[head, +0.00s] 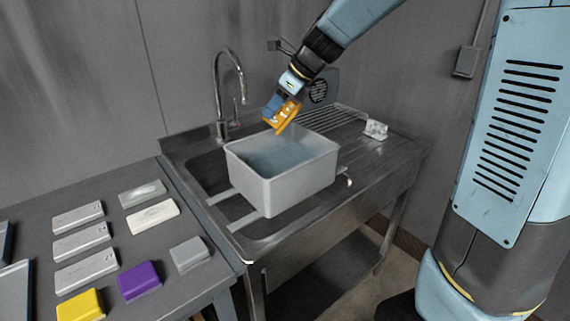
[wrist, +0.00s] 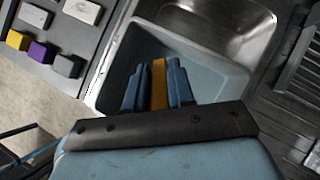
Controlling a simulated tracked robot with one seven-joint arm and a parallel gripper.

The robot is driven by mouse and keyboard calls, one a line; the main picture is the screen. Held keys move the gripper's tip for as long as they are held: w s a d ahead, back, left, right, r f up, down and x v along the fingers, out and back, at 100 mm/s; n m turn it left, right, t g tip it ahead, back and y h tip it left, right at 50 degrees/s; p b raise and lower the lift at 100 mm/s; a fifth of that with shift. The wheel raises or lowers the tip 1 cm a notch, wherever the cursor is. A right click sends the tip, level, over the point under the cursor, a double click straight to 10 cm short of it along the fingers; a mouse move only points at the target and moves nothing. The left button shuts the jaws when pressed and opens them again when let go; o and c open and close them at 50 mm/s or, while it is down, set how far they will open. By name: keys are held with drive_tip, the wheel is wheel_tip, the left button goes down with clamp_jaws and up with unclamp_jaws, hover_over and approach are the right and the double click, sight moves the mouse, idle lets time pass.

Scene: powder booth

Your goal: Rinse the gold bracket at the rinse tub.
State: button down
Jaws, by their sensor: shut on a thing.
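My gripper (head: 273,104) is shut on the gold bracket (head: 286,117), a flat orange-gold piece with pale spots on its face. It holds the bracket tilted above the rinse tub (head: 266,190), a grey-white rectangular tub with water (head: 280,160) in it. The bracket's lower end hangs over the tub near its back rim. In the wrist view the bracket (wrist: 159,84) shows between the blue fingers (wrist: 158,88), with the tub (wrist: 228,75) below.
The tub stands on bars across a steel sink with a curved tap (head: 217,85) behind it. A small pale block (head: 376,129) lies on the ribbed drainboard right. The grey table (head: 100,190) at left holds several pale bars, a purple block (head: 139,281) and a yellow block (head: 81,305).

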idle(0.4)
drive_tip(key=shift+r, duration=2.05)
